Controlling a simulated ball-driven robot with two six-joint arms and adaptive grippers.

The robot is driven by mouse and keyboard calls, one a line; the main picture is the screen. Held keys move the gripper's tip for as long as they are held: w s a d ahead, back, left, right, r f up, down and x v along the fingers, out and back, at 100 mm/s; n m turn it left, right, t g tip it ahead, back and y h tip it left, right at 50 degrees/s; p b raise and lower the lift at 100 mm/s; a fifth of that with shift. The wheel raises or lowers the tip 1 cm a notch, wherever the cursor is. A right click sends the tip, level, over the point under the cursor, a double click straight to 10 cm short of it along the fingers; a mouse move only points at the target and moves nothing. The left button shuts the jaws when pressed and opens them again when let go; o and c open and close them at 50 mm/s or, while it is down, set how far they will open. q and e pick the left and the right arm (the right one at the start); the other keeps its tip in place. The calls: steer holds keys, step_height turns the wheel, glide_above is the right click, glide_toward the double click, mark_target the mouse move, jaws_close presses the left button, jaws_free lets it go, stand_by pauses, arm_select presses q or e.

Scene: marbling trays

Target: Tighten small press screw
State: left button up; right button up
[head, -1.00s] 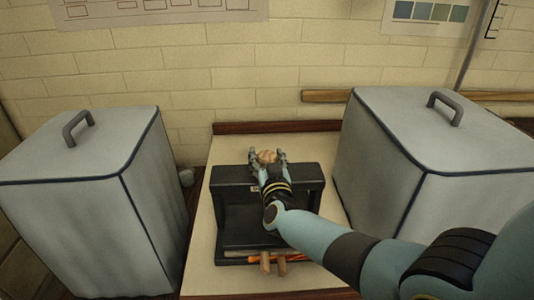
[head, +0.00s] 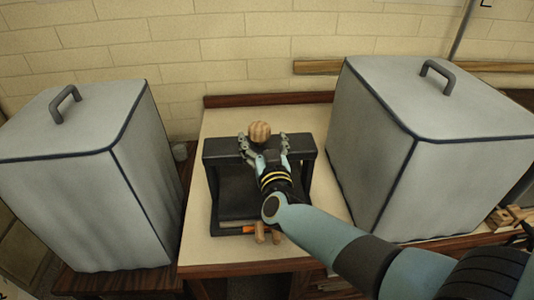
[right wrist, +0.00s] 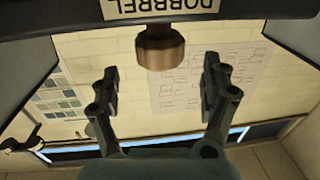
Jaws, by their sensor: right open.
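The small press (head: 305,175) is a black frame on the table, with a crossbar at the back. Its screw knob (head: 260,131) is round, ribbed and wooden, and stands above the crossbar. My right gripper (head: 264,142) is open, with its fingers spread on the near side of the knob. In the right wrist view the knob (right wrist: 160,47) hangs below a dark bar with a pale label (right wrist: 165,8). There the open right gripper (right wrist: 161,75) has a finger on each side, apart from the knob. My left gripper is not in view.
Large grey covered boxes stand at left (head: 85,180) and right (head: 390,150) of the pale table (head: 225,120). Wooden handles (head: 260,234) and something orange lie at the press's front.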

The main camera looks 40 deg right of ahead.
steer(key=v, duration=0.6)
steer(key=shift+s+a, duration=0.1)
steer(key=shift+a, duration=0.05)
stand_by(1.2)
